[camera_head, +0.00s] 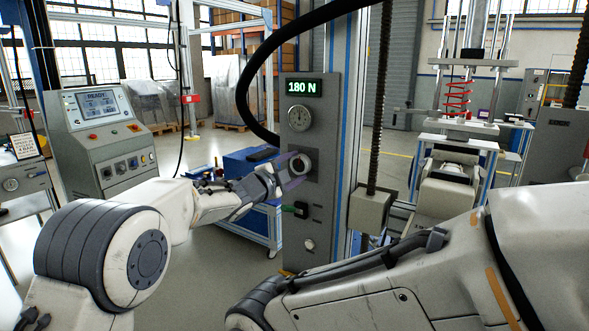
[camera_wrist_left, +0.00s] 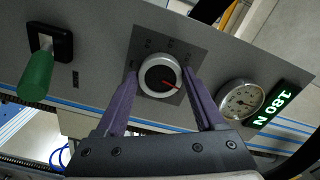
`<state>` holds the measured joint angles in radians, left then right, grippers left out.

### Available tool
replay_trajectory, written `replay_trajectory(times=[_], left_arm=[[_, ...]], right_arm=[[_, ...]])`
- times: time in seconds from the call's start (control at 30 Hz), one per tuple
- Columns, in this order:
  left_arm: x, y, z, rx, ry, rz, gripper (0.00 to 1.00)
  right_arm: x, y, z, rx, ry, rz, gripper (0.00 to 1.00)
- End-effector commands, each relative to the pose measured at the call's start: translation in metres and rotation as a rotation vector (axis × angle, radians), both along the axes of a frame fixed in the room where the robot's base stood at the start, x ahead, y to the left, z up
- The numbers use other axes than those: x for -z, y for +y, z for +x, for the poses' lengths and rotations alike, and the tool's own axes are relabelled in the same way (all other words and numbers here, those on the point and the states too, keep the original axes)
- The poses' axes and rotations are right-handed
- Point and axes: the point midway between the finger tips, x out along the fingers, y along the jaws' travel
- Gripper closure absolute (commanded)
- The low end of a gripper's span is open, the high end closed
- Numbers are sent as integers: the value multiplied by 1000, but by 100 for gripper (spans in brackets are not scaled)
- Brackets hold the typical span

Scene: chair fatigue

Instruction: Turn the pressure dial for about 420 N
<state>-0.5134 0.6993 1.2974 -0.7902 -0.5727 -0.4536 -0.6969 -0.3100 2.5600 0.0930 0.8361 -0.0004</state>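The pressure dial (camera_head: 300,163) is a round silver knob with a dark centre on the grey panel. In the left wrist view the dial (camera_wrist_left: 160,76) has a red pointer aimed to the lower right, and markings around it. My left gripper (camera_head: 290,170) is at the dial, with one purple finger on each side of the knob. In the left wrist view the gripper (camera_wrist_left: 160,72) is open, with narrow gaps seeming to show between fingers and knob. The display (camera_head: 305,87) reads 180 N. My right arm is at the lower right; its gripper is out of view.
A round gauge (camera_head: 300,118) sits above the dial. A green-handled lever (camera_head: 296,209) sticks out below it, above a small round knob (camera_head: 308,244). A console (camera_head: 103,140) with a READY screen stands left. A red spring (camera_head: 457,99) stands in a fixture at right.

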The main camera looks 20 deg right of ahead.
Motion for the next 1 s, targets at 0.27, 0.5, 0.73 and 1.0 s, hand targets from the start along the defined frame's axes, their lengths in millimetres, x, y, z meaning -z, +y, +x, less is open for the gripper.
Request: replay_trajectory(times=[0.27,0.5,0.73,1.0], left_arm=[[0,0,0,0,1,-1,1],[0,7,-5,-1,1,0,1],[0,36,-27,-2,2,-1,1],[0,72,-55,-1,0,-1,1]], right_arm=[[0,0,0,0,0,0,100],[3,0,0,0,0,0,100],[11,0,0,0,0,0,100],[17,0,0,0,0,0,100]])
